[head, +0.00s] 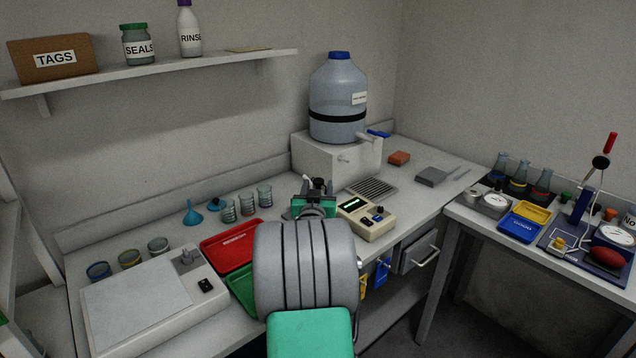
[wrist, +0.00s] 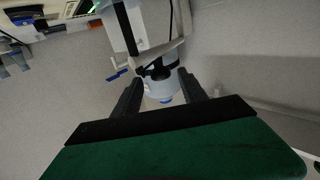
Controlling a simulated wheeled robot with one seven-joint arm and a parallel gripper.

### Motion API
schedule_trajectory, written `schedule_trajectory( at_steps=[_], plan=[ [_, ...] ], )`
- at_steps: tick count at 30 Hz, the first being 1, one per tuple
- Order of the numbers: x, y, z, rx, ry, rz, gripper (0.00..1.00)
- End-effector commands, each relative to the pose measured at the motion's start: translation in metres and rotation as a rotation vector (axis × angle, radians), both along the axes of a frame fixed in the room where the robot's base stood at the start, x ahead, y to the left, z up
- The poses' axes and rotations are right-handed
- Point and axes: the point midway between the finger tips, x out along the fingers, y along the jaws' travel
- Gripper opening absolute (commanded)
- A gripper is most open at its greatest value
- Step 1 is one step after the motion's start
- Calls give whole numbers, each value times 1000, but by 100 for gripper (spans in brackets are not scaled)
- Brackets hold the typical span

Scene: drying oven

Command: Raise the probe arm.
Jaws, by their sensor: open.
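No part is marked as the probe arm. The likeliest match is the thin jointed arm (head: 600,161) with a red grip and black joint, on a blue stand (head: 581,205) on the right-hand table; I cannot tell for sure. My gripper (head: 316,185) is far to its left, above the main bench, pointing toward the back wall. In the wrist view its two dark fingers (wrist: 160,95) are apart with nothing between them. A big water bottle (wrist: 158,86) shows upside down beyond them. My forearm hides part of the bench front.
The bottle stands on a white box (head: 335,160) with a blue tap. A beige meter (head: 368,218) is just right of my gripper. Red tray (head: 230,245), beakers and a white balance (head: 140,300) are left. The right table (head: 480,222) holds flasks, dials and trays; a floor gap separates the tables.

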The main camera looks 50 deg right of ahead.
Motion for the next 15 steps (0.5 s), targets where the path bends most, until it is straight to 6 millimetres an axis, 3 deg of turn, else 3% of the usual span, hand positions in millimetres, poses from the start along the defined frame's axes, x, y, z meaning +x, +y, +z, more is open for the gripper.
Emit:
schedule_trajectory(
  at_steps=[5, 12, 15],
  plan=[
    [12, -18, 1, 0, -1, 1, 50],
    [14, -19, 0, 1, -1, 2, 50],
    [14, -19, 0, 1, -1, 2, 43]
  ],
)
